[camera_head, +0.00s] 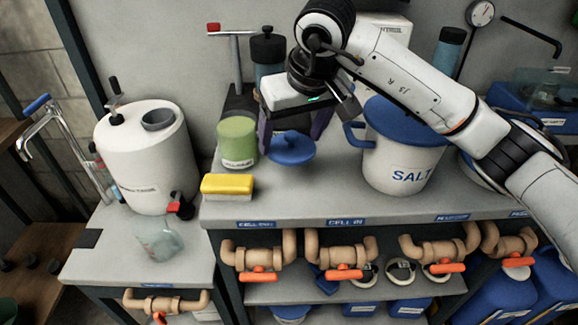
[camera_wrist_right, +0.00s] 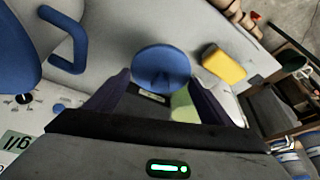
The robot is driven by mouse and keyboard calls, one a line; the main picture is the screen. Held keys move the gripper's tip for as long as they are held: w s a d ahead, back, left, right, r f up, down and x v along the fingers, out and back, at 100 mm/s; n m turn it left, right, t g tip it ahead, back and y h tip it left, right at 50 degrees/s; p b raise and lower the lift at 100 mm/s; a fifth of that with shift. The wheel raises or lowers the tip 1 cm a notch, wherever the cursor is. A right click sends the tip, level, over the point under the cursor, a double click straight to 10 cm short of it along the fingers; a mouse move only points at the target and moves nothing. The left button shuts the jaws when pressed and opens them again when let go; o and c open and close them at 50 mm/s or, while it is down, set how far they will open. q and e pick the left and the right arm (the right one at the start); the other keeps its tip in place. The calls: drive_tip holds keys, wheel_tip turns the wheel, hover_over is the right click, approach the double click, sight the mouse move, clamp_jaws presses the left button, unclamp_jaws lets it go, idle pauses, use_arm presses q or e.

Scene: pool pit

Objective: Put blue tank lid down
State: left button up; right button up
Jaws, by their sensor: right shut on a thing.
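The blue tank lid (camera_head: 290,148) is a round disc with a raised grip on top. My right gripper (camera_head: 292,130) comes down over it from above and is shut on its grip, with a dark finger on either side. In the right wrist view the lid (camera_wrist_right: 161,70) shows between the tips of the right gripper (camera_wrist_right: 160,85). The lid looks level, low over the grey bench; whether it touches the bench cannot be told. A white tank (camera_head: 146,165) with a round grey opening on top stands at the left. My left gripper is not in view.
A green jar (camera_head: 237,142) and a yellow sponge (camera_head: 227,185) stand close left of the lid. A white salt bucket (camera_head: 400,160) with a blue top stands to its right. A clear beaker (camera_head: 160,240) stands before the tank. The bench front between sponge and bucket is free.

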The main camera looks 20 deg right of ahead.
sight(293, 149)
wheel_tip(293, 149, down, 4)
drive_tip(key=shift+s+r, duration=0.1)
drive_tip(key=shift+s, duration=0.05)
wheel_tip(293, 149, down, 4)
drive_tip(key=shift+r, duration=0.15)
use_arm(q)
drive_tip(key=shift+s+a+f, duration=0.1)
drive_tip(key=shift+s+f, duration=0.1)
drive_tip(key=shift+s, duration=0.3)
use_arm(e)
drive_tip(key=o, duration=1)
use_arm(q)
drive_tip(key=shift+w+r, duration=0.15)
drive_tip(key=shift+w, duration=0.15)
use_arm(e)
drive_tip(key=shift+o, duration=0.2)
